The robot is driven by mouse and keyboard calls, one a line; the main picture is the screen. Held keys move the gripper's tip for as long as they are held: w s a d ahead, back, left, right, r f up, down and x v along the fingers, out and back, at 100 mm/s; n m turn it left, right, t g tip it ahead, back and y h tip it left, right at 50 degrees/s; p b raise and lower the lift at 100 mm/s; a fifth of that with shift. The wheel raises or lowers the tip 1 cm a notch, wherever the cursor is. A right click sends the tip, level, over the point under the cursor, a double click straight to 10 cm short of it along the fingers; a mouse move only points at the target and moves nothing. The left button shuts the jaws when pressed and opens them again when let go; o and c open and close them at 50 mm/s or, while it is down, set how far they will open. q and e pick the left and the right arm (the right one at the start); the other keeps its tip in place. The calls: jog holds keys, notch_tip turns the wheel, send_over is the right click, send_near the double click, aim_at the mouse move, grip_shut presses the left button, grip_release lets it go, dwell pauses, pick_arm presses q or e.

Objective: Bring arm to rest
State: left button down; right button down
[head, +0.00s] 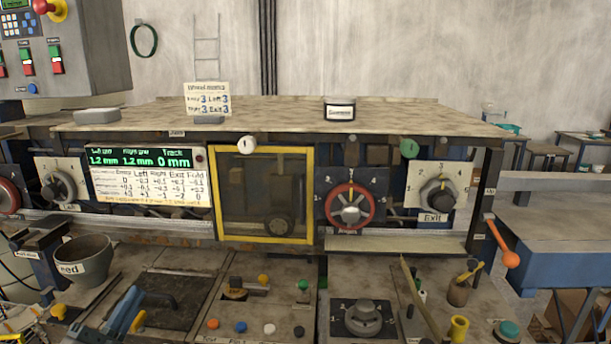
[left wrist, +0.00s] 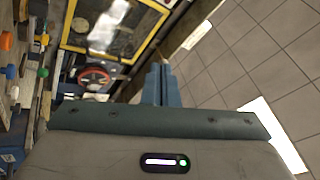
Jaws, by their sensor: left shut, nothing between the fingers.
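My left gripper (left wrist: 165,85) shows in the left wrist view, its two blue fingers together with nothing between them. It points past the machine's yellow-framed window (left wrist: 110,25) and red dial (left wrist: 95,77), apart from both, with floor on the right. My right gripper is in neither view. The head view shows the yellow-framed window (head: 237,239), the red-rimmed dial (head: 350,206), the Exit dial (head: 437,193) and a display (head: 147,177) reading 1.2 mm, 1.2 mm and 0 mm.
Several coloured buttons and a dark knob (head: 363,318) sit on the front panel. An orange-ended lever (head: 510,259) sticks out at right. Tiled floor (left wrist: 240,60) is clear.

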pick_arm(q)
jog(key=s+a+f+n+g+y, duration=0.2)
jog(key=f+n+g+y, duration=0.15)
jog(key=f, duration=0.25)
jog(key=s+a+f+n+g+y, duration=0.2)
jog(key=f+n+y, duration=0.2)
jog(key=f+n, duration=0.15)
jog(key=s+a+f+n+g+y, duration=0.2)
jog(key=f+n+g+y, duration=0.15)
jog(key=f, duration=0.35)
jog(key=s+d+f+n+g+h, duration=0.1)
jog(key=s+d+f+g+h, duration=0.1)
jog(key=s+d+f+g, duration=0.45)
jog(key=s+d+f+n+g+h, duration=0.1)
jog(key=s+f+n+g+h, duration=0.15)
jog(key=s+f, duration=0.7)
notch_tip(320, 180, down, 32)
jog(key=s+a+g+b, duration=0.1)
jog(key=s+a+g, duration=0.1)
jog(key=a, duration=0.1)
jog(key=s+f+g+b, duration=0.1)
jog(key=s+f, duration=1.7)
jog(key=shift+a+y, duration=0.35)
jog(key=shift+a, duration=0.05)
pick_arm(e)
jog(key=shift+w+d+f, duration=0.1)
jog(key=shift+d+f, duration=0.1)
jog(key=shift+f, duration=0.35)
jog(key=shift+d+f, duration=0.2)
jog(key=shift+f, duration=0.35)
